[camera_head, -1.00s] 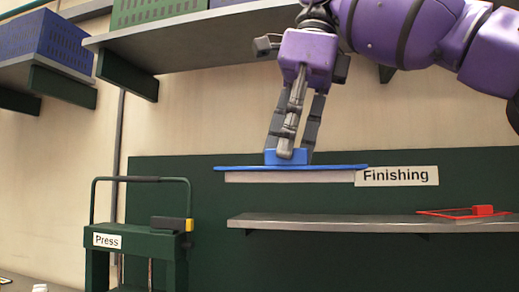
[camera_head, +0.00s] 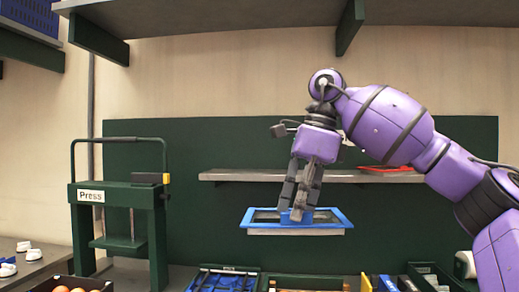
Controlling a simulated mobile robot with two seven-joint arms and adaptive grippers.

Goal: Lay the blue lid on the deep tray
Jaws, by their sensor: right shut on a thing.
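My right gripper (camera_head: 298,208) is shut on the small block handle of the blue lid (camera_head: 341,215). The lid has a blue rim, a darker grey middle and a pale lower edge. It is held roughly level in the air, in front of the dark green back panel and above the counter containers. I cannot tell which container at the bottom of the head view is the deep tray; the containers there are partly cut off by the frame. My left gripper is not in view.
A grey shelf (camera_head: 230,175) behind the arm bears a red lid (camera_head: 390,168). A dark green press (camera_head: 115,195) stands at left. Along the bottom are a crate with blue items (camera_head: 222,282), another dark container (camera_head: 305,282) and a box with brown round things (camera_head: 62,290).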

